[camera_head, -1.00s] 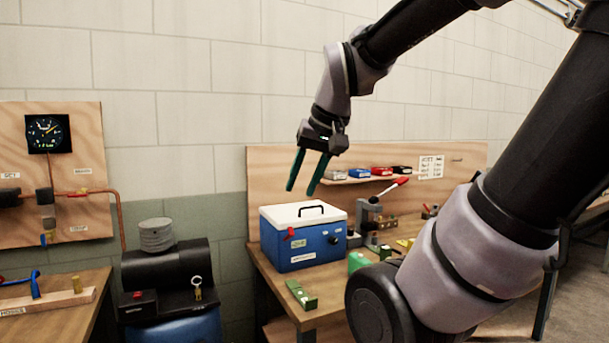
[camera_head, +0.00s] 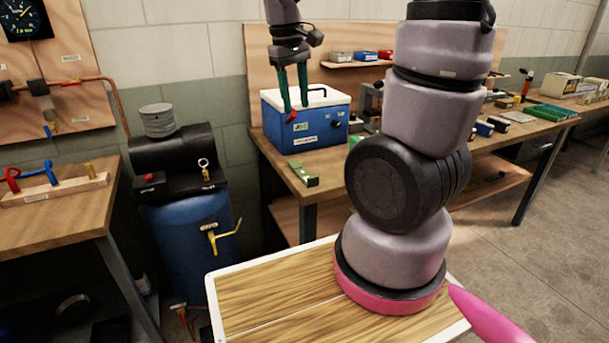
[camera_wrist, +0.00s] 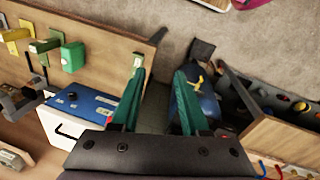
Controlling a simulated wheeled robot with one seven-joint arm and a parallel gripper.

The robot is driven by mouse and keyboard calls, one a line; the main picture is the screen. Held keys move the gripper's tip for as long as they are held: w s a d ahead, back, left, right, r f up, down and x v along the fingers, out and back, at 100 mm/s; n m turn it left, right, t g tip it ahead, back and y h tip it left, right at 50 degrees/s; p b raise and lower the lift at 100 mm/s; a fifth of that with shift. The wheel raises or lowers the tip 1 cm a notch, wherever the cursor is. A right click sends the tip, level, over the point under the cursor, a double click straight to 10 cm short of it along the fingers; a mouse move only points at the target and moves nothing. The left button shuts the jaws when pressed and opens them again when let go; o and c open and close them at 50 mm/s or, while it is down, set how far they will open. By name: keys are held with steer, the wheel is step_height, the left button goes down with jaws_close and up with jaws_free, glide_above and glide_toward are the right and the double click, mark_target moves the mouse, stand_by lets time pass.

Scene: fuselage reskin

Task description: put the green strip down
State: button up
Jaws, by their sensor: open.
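A green strip (camera_head: 303,173) lies on the workbench top near its front left corner. It looks like a small green piece with paler marks; in the wrist view (camera_wrist: 137,61) it shows just beyond the left fingertip. My gripper (camera_head: 296,107) hangs with its two dark green fingers pointing down, in front of the blue box and above the strip in the head view. In the wrist view (camera_wrist: 157,76) the fingers are spread, with nothing between them. The gripper is apart from the strip.
A blue box (camera_head: 306,122) with a white lid stands on the workbench (camera_head: 270,150) behind the strip. A green block (camera_wrist: 73,57) stands further along the bench. A blue barrel (camera_head: 188,235) with a black machine stands left of the bench, with a floor gap between.

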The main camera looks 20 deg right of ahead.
steer(key=w+f+n+g+h, duration=0.1)
steer(key=w+f+n+h, duration=0.2)
steer(key=f, duration=0.4)
steer(key=w+f+n+g+h, duration=0.1)
steer(key=w+f+n+h, duration=0.25)
steer(key=f, duration=0.25)
steer(key=n+t+h, duration=0.2)
steer(key=n+h, duration=0.3)
steer(key=n, duration=0.4)
glide_toward(313, 179)
steer(key=shift+h, duration=0.25)
steer(key=x, duration=1)
steer(key=shift+w+f, duration=0.2)
steer(key=shift+f, duration=0.2)
jaws_close()
